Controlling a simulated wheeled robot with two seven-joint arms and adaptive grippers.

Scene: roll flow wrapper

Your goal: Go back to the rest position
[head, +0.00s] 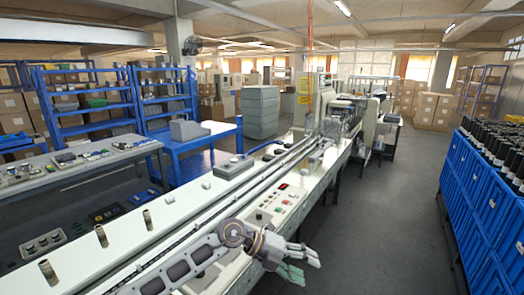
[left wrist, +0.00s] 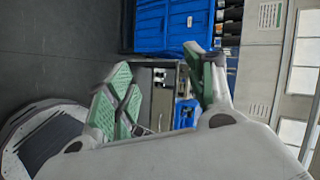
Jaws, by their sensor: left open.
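My left gripper (head: 304,262) is at the lower middle of the head view, at the end of my grey left arm, which reaches in from the lower left. Its green-padded fingers point right, over the near edge of the flow wrapper (head: 190,205). In the left wrist view the fingers of my left gripper (left wrist: 162,82) stand well apart with nothing between them. My right gripper and right arm are not in either view.
The wrapper's control panel (head: 285,200) lies just behind my left gripper. Blue crates (head: 480,205) with dark bottles stand on the right. Grey floor (head: 385,220) between is clear. A blue table (head: 205,150) and shelves (head: 85,100) stand behind.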

